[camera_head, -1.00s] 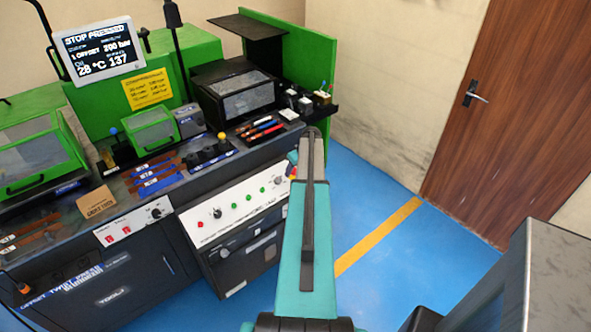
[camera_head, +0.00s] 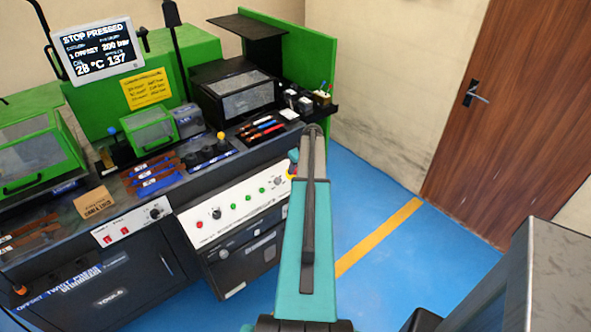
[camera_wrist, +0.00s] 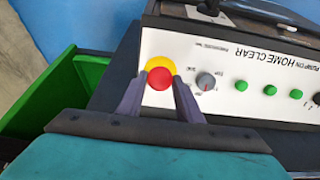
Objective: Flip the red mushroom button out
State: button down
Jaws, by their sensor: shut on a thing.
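The red mushroom button (camera_wrist: 159,79) sits on a yellow round base (camera_wrist: 158,65) at the end of the white control panel in the wrist view. My gripper (camera_wrist: 159,90) has one finger on each side of the red cap and is shut on it. In the head view my arm covers the button and most of the gripper. The machine's screen (camera_head: 90,48) reads "STOP PRESSED".
A grey selector knob (camera_wrist: 206,81) and several green buttons (camera_wrist: 242,86) sit beside the red button on the white panel (camera_head: 236,208). A green side wall (camera_head: 318,80) stands behind. Blue floor (camera_head: 365,205) is open to the right, before a brown door (camera_head: 515,110).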

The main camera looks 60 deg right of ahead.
jog(key=c, duration=1.3)
grip_release()
jog(key=shift+s+a+r, duration=0.1)
jog(key=shift+r, duration=0.2)
jog(key=shift+o, duration=0.2)
jog(key=shift+f, duration=0.1)
jog(key=b+v, duration=0.3)
jog(key=v, duration=1)
jog(key=shift+s+r, duration=0.2)
jog(key=shift+r, duration=0.2)
